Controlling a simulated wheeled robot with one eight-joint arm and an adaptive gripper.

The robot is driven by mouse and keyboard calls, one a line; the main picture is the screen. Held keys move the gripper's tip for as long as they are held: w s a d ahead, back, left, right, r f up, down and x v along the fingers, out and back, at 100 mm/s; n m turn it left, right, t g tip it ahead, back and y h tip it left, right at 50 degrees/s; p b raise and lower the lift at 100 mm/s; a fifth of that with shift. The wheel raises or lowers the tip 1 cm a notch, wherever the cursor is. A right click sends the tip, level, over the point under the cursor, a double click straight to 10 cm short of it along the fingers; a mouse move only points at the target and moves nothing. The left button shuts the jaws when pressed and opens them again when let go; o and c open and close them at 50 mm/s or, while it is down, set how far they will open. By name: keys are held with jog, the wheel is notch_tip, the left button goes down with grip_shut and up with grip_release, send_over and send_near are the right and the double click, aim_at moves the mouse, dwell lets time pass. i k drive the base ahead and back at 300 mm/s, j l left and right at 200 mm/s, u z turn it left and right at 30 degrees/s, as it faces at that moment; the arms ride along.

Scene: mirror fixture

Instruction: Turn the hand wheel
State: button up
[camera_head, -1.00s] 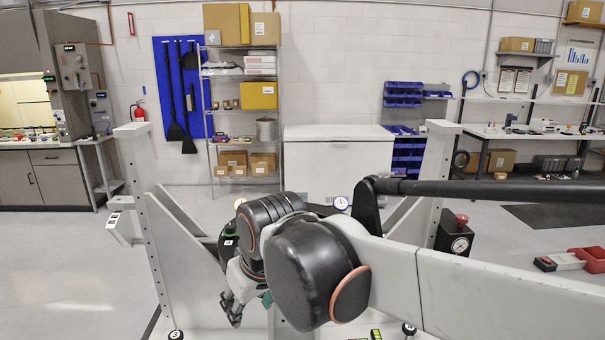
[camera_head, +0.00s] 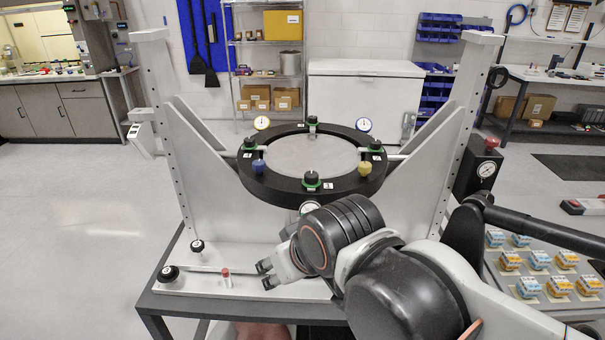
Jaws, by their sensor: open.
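The mirror fixture has a round mirror (camera_head: 310,160) in a thick black ring (camera_head: 258,186), held flat between two white side supports. Several black knobs with green collars, such as the front one (camera_head: 311,180), sit on the ring, with a blue knob (camera_head: 259,167) and a yellow knob (camera_head: 364,168). Two black round knobs (camera_head: 197,246) (camera_head: 169,273) are at the left of the white base; I cannot tell which part is the hand wheel. My gripper (camera_head: 266,275) is open and empty, pointing left in front of the ring, right of the base knobs.
A red-topped pin (camera_head: 226,276) stands on the base left of my gripper. Dial gauges (camera_head: 262,123) (camera_head: 363,125) stand behind the ring. A tray of blue and orange parts (camera_head: 545,272) lies at right. Open floor (camera_head: 80,250) is at left.

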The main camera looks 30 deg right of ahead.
aim_at(487, 194)
jog(key=z, duration=2.05)
jog(key=k+j+u, duration=0.15)
jog(key=u, duration=0.25)
jog(key=k+j+u, duration=0.1)
jog(key=j+u, duration=0.3)
jog(key=l+u, duration=0.1)
jog(key=j+z, duration=0.25)
jog(key=l+u, duration=0.1)
